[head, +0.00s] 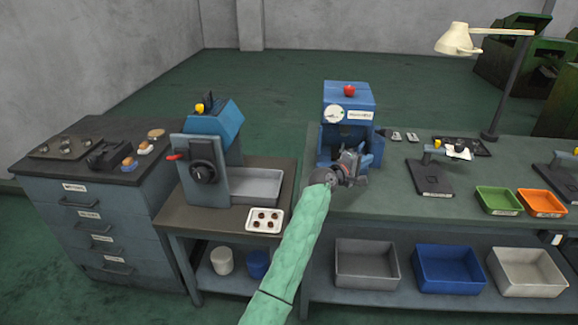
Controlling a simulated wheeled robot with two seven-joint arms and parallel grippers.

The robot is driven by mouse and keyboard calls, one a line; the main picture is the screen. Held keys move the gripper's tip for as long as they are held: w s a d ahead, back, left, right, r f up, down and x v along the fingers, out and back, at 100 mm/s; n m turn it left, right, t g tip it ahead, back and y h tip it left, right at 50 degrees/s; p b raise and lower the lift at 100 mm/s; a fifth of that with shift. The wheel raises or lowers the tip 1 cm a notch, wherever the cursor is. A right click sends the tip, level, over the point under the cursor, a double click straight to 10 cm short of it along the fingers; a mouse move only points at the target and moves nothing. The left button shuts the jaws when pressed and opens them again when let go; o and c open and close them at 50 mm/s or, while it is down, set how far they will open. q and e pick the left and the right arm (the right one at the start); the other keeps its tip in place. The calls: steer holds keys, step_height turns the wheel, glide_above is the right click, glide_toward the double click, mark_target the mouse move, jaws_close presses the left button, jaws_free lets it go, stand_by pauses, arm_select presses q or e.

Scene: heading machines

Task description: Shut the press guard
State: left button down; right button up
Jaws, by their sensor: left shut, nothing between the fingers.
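A blue press-like machine (348,97) with a red knob on top, a round gauge and a white label stands at the left end of the long bench. My left gripper (354,160) is in front of its lower front opening, at the end of my green-sleeved arm. The gripper is shut and empty, and it hides part of the opening. A blue panel shows at the right of the opening; I cannot tell whether it is the guard, or whether the gripper touches it. My right gripper is out of view.
A second blue-grey machine (203,173) with a black dial and a grey tray (256,186) stands on a smaller table at left. A drawer cabinet (92,222) is farther left. On the bench are a black stand (430,178), green bin (497,201), orange bin (541,204) and lamp (460,40).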

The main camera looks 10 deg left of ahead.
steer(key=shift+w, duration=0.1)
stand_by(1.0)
